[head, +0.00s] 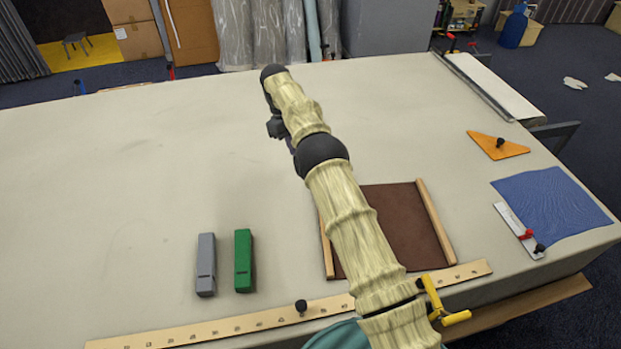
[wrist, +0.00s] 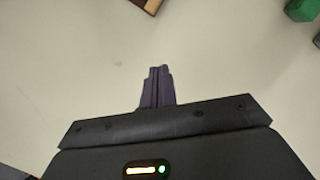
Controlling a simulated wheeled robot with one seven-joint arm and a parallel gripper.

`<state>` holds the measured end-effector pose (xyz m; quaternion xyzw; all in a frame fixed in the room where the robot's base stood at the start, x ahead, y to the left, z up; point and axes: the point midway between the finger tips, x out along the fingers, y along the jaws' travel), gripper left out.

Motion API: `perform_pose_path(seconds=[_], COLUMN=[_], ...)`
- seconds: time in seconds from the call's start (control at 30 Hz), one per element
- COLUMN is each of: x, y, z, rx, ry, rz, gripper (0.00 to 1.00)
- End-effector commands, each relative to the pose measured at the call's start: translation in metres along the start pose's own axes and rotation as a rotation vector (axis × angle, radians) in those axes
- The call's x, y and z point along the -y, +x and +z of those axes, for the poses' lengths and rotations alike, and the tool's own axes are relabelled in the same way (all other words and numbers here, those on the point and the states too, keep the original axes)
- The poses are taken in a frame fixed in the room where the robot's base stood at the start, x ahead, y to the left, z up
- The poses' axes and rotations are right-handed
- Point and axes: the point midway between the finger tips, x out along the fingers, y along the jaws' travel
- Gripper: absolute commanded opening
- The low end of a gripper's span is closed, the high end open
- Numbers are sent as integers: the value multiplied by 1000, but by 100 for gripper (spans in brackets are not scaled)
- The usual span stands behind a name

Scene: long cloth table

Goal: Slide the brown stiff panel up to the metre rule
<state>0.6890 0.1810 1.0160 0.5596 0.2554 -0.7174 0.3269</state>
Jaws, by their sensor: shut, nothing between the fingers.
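The brown stiff panel (head: 401,220) lies flat on the table with a pale wooden strip along each side; my arm hides part of its left half. The metre rule (head: 235,324) lies along the near table edge. The panel's near left corner is a small gap short of the rule; its near right corner looks close to it, and I cannot tell whether they touch. My gripper (wrist: 157,72) is shut and empty over bare cloth, beyond the panel. A corner of the panel (wrist: 147,4) shows at the wrist view's top edge. The fingertips are not clear in the head view.
A grey block (head: 206,265) and a green block (head: 243,261) stand left of the panel. An orange triangle (head: 496,146), a blue cloth (head: 555,203) and a white clamped strip (head: 518,229) lie to the right. The table's left and far parts are clear.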

Motion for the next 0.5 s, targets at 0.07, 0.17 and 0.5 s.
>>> perform_pose_path(seconds=[0.07, 0.17, 0.5], x=[0, 0, 0], y=[0, 3, 30], z=[0, 0, 0], rx=[0, 0, 2], ry=[-1, -1, -1], rz=[0, 0, -1], gripper=[0, 0, 0])
